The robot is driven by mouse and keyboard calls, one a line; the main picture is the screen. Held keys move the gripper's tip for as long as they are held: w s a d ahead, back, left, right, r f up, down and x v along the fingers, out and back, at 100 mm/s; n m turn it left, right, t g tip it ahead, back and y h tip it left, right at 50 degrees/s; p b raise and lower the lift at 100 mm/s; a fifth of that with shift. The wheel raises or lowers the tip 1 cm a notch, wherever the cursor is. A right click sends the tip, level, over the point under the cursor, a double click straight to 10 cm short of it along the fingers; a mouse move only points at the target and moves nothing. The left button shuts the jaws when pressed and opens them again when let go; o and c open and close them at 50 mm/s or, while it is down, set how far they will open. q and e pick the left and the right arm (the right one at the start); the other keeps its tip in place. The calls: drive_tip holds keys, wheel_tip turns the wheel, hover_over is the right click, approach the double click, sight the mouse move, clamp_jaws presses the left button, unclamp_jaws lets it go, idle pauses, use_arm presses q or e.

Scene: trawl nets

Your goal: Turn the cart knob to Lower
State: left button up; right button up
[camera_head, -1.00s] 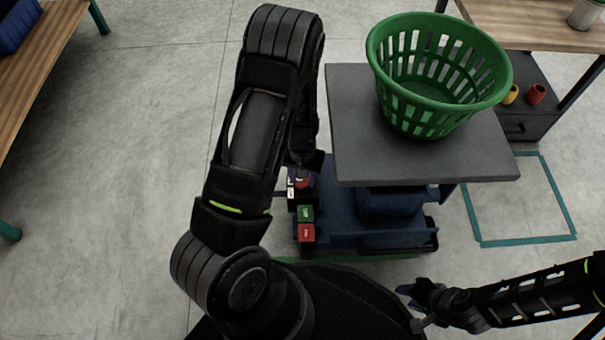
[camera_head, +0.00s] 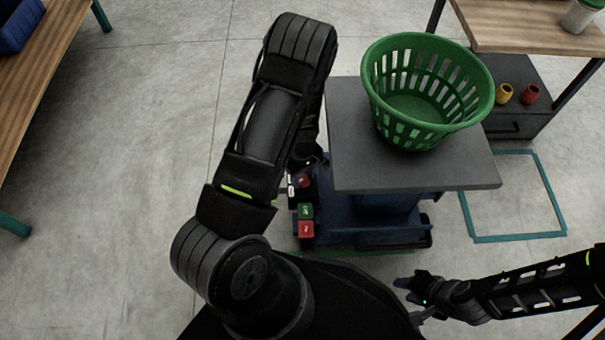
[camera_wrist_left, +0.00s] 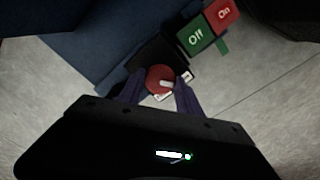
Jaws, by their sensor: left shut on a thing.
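The cart (camera_head: 365,220) is dark blue with a raised grey top and stands in front of me. Its red round knob (camera_wrist_left: 158,79) with a pale pointer mark sits on a dark box at the cart's left side. My left gripper (camera_wrist_left: 159,92) is shut on the knob, a dark finger on each side. In the head view the knob (camera_head: 303,181) shows just below my left wrist. White labels beside the knob are partly covered and I cannot read them. My right gripper (camera_head: 418,288) is low at the right, away from the knob; its jaws are too small to judge.
A green basket (camera_head: 425,95) stands on the cart top. A wooden table (camera_head: 530,25) is at the upper right. The floor left of the cart is clear.

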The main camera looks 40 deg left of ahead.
use_arm(q)
drive_tip(key=shift+n, duration=0.8)
drive_tip(key=shift+p, duration=0.3)
drive_tip(key=o, duration=1.1)
drive_tip(key=shift+f, duration=0.1)
drive_tip(key=shift+o, duration=1.3)
drive_tip(key=shift+w, duration=0.1)
drive_tip(key=shift+r, duration=0.2)
